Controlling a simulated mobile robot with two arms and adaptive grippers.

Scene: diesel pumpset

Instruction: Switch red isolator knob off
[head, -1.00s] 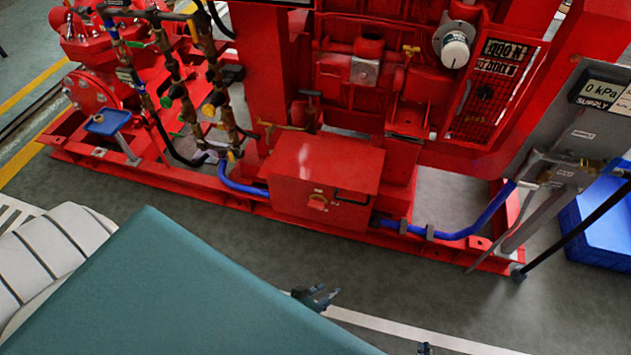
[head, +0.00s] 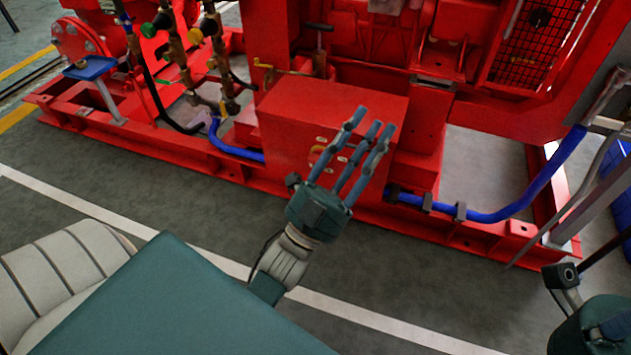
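The red isolator knob (head: 317,152) is on the front face of the red box (head: 335,105), low on the pumpset frame. It is partly covered by my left gripper (head: 370,128). The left gripper's fingers are extended and apart, with nothing between them. They point up and right across the front of the box, just right of the knob. I cannot tell whether they touch the box. My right gripper (head: 590,315) is only partly in view at the lower right corner, well away from the knob, and its finger state is unclear.
A blue hose (head: 490,213) runs right from the box, and another blue hose (head: 232,148) joins on its left. The red base frame (head: 180,155) runs along the floor. Grey floor (head: 130,190) with a white line is clear in front.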

